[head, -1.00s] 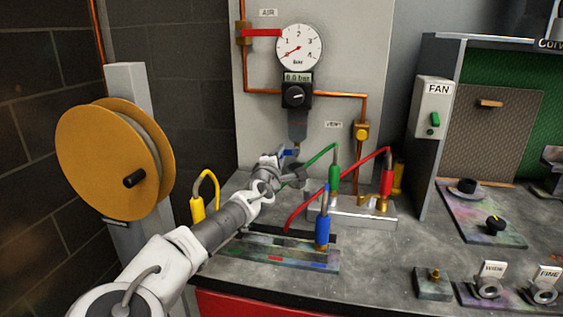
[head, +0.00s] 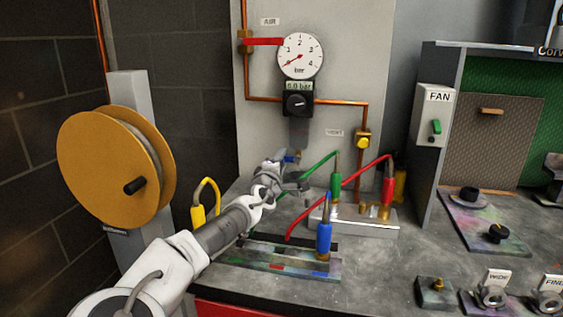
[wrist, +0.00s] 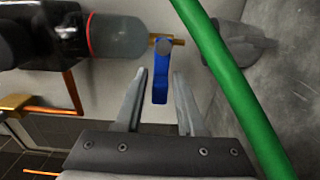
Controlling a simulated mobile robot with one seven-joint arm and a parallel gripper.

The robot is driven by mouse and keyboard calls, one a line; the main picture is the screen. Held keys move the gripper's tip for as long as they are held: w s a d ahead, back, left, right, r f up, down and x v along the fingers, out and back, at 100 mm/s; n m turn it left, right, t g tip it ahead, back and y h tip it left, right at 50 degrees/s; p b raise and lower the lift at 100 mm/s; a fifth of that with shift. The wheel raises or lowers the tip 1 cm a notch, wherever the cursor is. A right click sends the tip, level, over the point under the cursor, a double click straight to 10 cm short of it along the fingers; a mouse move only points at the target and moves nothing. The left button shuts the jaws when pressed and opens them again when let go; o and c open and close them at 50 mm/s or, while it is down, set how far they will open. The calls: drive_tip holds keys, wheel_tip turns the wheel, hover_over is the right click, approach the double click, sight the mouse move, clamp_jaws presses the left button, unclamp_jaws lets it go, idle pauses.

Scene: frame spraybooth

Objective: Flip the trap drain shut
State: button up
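The trap is the clear-grey bowl (head: 298,130) under the black regulator; it also shows in the wrist view (wrist: 120,38). Its drain has a brass stub (wrist: 176,41) with a blue lever (wrist: 160,84) hanging from a round pivot. In the wrist view the lever lies along my fingers, away from the brass stub's line. My gripper (wrist: 161,74) is open, one finger on each side of the lever, with gaps visible on both sides. In the head view my gripper (head: 291,181) is just below the trap, and the lever (head: 290,158) is small and partly hidden.
A green hose (wrist: 228,85) passes close to the right of my fingers. A red hose (head: 340,192), a metal manifold (head: 350,226) and a blue-capped fitting (head: 324,239) stand to the right. A yellow-capped fitting (head: 198,215) and a hose reel (head: 100,165) are left.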

drive_tip(key=shift+o, duration=0.7)
drive_tip(key=s+a+p, duration=0.3)
drive_tip(key=s, duration=1.4)
drive_tip(key=shift+a, duration=0.15)
drive_tip(key=shift+s, duration=0.15)
